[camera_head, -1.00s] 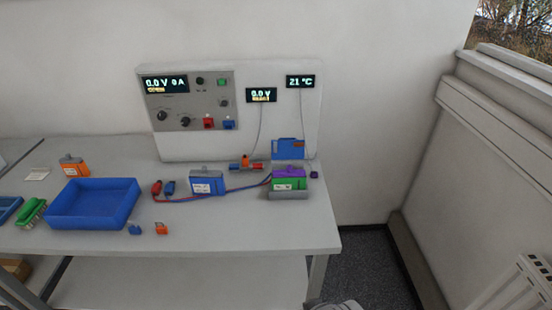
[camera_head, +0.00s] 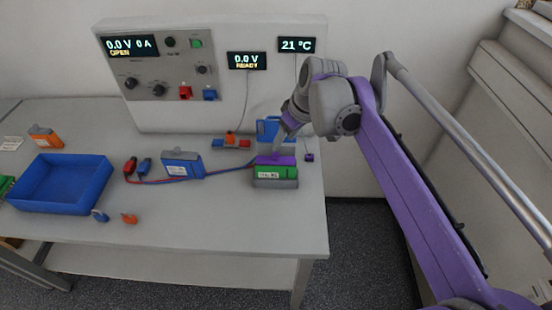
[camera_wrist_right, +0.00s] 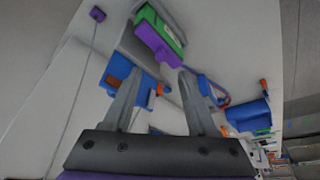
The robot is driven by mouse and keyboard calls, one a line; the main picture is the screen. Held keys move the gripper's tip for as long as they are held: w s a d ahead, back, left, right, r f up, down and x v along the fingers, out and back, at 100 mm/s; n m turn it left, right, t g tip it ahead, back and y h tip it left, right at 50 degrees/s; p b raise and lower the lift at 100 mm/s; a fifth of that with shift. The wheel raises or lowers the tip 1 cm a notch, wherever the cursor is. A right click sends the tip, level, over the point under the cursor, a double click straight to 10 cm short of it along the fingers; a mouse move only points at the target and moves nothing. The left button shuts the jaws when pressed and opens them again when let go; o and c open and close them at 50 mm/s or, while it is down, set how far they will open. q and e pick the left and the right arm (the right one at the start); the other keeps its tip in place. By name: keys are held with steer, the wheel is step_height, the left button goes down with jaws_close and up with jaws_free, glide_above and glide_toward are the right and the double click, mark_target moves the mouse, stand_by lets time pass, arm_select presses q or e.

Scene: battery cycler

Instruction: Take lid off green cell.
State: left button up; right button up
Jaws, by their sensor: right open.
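The green cell (camera_head: 275,173) has a white label and sits in a grey holder (camera_head: 275,183) near the right end of the bench. A purple lid (camera_head: 268,160) is on it. In the right wrist view the green cell (camera_wrist_right: 168,30) and the purple lid (camera_wrist_right: 152,43) are at the top, just beyond my fingertips. My right gripper (camera_wrist_right: 158,74) is open and empty. In the head view my right gripper (camera_head: 279,145) is close above the lid, its fingertips partly hard to make out. I cannot tell whether it touches the lid. My left gripper is not in view.
A blue cell (camera_head: 182,165) stands left of the green cell, with red and blue leads (camera_head: 220,174) between them. A blue bracket (camera_head: 268,127) is behind. A blue tray (camera_head: 60,185) is further left.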

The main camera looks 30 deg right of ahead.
mark_target(276, 154)
steer(key=x, duration=0.3)
steer(key=shift+a+f, duration=0.15)
steer(key=shift+f, duration=0.05)
steer(key=x, duration=0.4)
steer(key=shift+w+f, duration=0.2)
jaws_close()
